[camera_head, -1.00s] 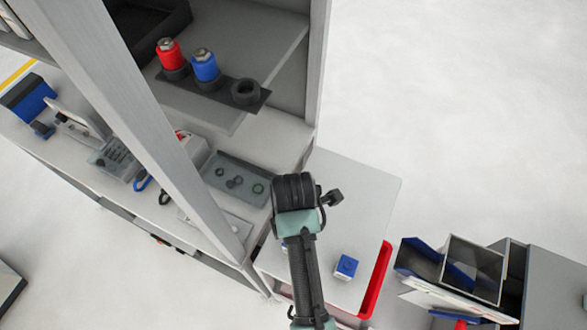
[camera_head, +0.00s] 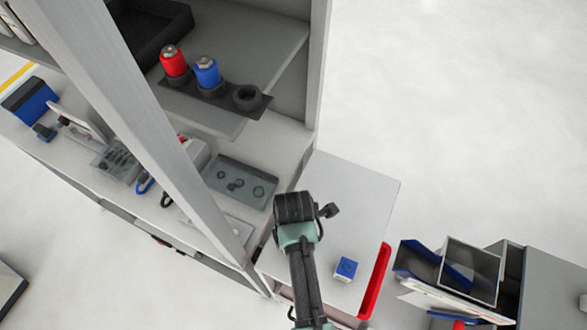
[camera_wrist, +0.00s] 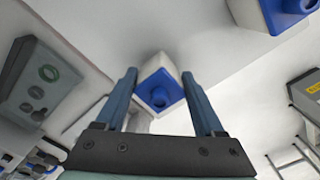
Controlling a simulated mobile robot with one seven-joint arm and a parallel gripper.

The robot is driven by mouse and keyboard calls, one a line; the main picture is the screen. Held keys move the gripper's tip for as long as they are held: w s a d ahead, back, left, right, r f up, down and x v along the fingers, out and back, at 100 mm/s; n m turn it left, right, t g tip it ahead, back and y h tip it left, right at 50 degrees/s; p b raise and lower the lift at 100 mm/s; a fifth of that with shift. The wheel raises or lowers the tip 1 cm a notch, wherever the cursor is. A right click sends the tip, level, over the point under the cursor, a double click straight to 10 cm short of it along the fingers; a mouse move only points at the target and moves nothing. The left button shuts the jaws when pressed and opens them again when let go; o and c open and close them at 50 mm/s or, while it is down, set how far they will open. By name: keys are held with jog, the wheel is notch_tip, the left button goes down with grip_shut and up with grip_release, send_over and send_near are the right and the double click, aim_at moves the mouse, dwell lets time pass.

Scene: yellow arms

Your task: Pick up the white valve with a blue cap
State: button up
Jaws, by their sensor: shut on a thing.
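My gripper (camera_wrist: 159,73) is shut on a white valve with a blue cap (camera_wrist: 158,92), which sits between its two fingers in the wrist view. The blue cap faces the wrist camera. Whether this valve still touches the surface below is unclear. In the head view my wrist covers the fingers and the held valve. A second white valve with a blue cap (camera_head: 345,268) stands apart on the light grey table (camera_head: 352,200), right of my arm. It also shows at the upper right of the wrist view (camera_wrist: 287,10).
A red bin edge (camera_head: 375,285) lines the table's right side. A tall shelf post (camera_head: 150,130) and a grey tray with rings (camera_head: 240,181) stand to the left. Red (camera_head: 173,62) and blue (camera_head: 207,72) bottles sit in a rack. Boxes (camera_head: 470,270) stand at the lower right.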

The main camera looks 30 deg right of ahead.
jog(key=c, duration=0.4)
jog(key=shift+r, duration=0.15)
jog(key=shift+c, duration=0.2)
notch_tip(320, 180, up, 10)
jog(key=shift+f+b, duration=0.1)
jog(key=shift+b, duration=0.7)
jog(key=shift+d, duration=0.1)
